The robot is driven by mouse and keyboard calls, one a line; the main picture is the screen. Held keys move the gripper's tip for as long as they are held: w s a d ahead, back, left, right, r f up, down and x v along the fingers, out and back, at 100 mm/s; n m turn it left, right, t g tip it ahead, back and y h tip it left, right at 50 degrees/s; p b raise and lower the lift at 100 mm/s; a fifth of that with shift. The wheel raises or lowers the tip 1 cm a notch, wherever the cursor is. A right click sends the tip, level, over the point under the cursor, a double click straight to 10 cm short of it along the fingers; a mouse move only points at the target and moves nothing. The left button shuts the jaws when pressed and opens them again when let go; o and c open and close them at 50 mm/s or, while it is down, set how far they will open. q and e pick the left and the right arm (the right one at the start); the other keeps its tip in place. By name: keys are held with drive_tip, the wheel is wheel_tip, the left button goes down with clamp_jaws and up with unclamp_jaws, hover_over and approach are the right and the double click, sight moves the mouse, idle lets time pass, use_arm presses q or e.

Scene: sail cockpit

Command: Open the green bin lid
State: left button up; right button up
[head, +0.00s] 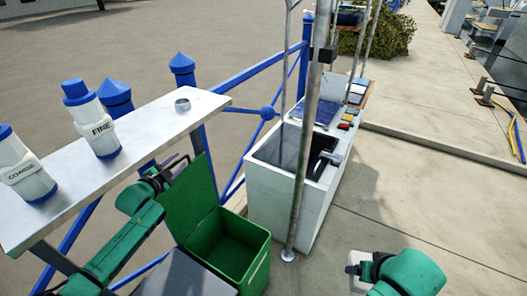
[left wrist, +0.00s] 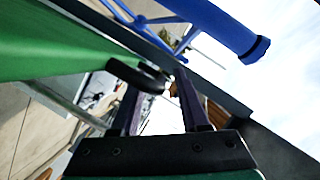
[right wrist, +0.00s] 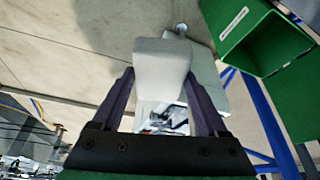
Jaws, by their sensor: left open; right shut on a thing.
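The green bin (head: 258,268) stands below the white shelf, with its inside showing. Its green lid (head: 196,196) stands up, tilted back on the bin's left side. It also shows in the left wrist view (left wrist: 55,52), where a dark loop handle (left wrist: 138,74) lies close to the fingertips. My left gripper (head: 178,165) is open at the lid's upper edge; whether it touches is unclear. My right gripper (head: 361,265) is shut on a pale grey block (right wrist: 162,72), away from the bin. The bin also shows in the right wrist view (right wrist: 265,45).
Blue railings run behind. A white sink unit (head: 270,200) and a metal pole (head: 303,150) stand right of the bin. Paving at right is open.

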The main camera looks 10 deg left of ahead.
use_arm(q)
drive_tip(key=shift+a+f, duration=0.15)
drive_tip(key=shift+a, duration=0.05)
clamp_jaws()
drive_tip(key=shift+d, duration=0.1)
idle(1.1)
